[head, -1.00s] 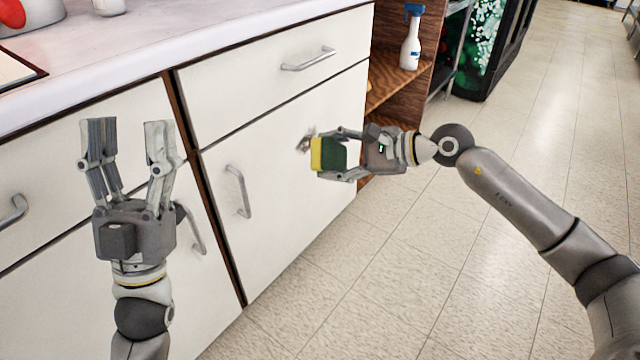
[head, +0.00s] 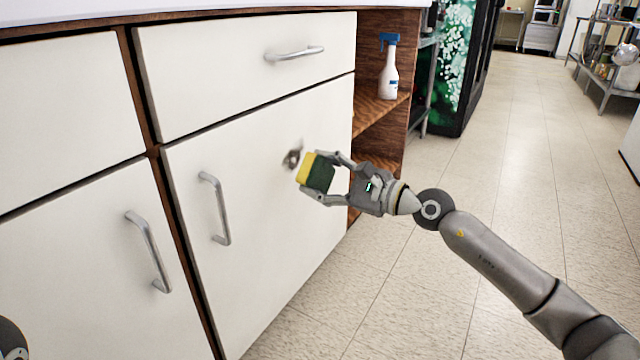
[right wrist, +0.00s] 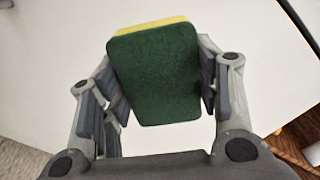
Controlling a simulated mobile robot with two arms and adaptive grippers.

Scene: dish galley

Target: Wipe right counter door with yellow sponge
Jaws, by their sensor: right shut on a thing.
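The sponge (head: 306,168), yellow with a dark green scouring side, is gripped between the fingers of my right gripper (head: 324,174). Its yellow face points toward the right counter door (head: 265,205), a white panel with a vertical metal handle. A dark brownish smudge (head: 292,159) marks the door just left of the sponge. I cannot tell whether the sponge touches the door. In the right wrist view the green side of the sponge (right wrist: 155,75) faces the camera, with a finger on each side and the white panel behind. My left gripper is out of view.
A drawer with a horizontal handle (head: 294,53) is above the door. Right of it, an open wooden shelf (head: 380,108) holds a spray bottle (head: 389,75) with a blue top. The tiled floor (head: 480,190) at right is clear.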

